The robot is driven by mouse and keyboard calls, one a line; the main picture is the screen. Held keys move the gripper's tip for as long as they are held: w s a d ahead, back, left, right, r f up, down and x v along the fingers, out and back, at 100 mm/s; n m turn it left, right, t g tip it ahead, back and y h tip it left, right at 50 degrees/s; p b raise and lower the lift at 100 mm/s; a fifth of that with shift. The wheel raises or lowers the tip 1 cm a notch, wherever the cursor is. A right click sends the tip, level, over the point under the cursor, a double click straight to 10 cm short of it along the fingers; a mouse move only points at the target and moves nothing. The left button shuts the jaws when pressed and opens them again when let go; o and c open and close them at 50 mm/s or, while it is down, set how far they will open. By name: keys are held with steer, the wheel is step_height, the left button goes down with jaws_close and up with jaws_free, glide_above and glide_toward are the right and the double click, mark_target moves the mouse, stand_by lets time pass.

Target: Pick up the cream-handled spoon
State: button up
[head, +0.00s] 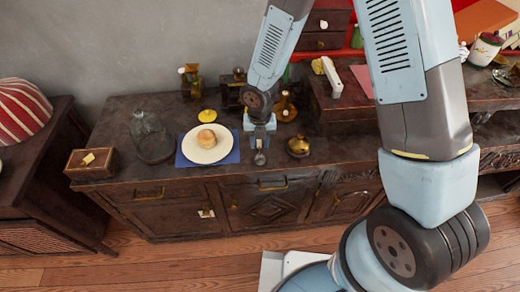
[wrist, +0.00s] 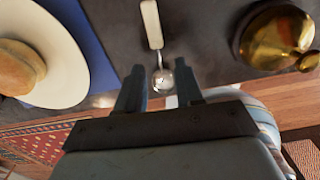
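The cream-handled spoon (wrist: 151,24) lies on the dark cabinet top, its cream handle toward the top of the wrist view and its metal bowl between my fingertips in the picture. In the head view its bowl (head: 260,158) shows just in front of my gripper (head: 260,128), and most of the handle is hidden. In the wrist view my gripper (wrist: 160,72) is open, with one finger on each side of the spoon bowl. No contact with the spoon can be seen. The height of the fingers above the top is hard to tell.
A blue mat (head: 233,157) with a white plate (head: 190,151) and a bun (head: 206,139) lies left of my gripper. A brass pot (head: 298,146) stands close on the right. A glass cloche (head: 150,138) and wooden box (head: 92,163) stand farther left. The cabinet's front edge is near.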

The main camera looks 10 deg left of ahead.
mark_target(259, 150)
steer(key=shift+f, duration=1.55)
jaws_close()
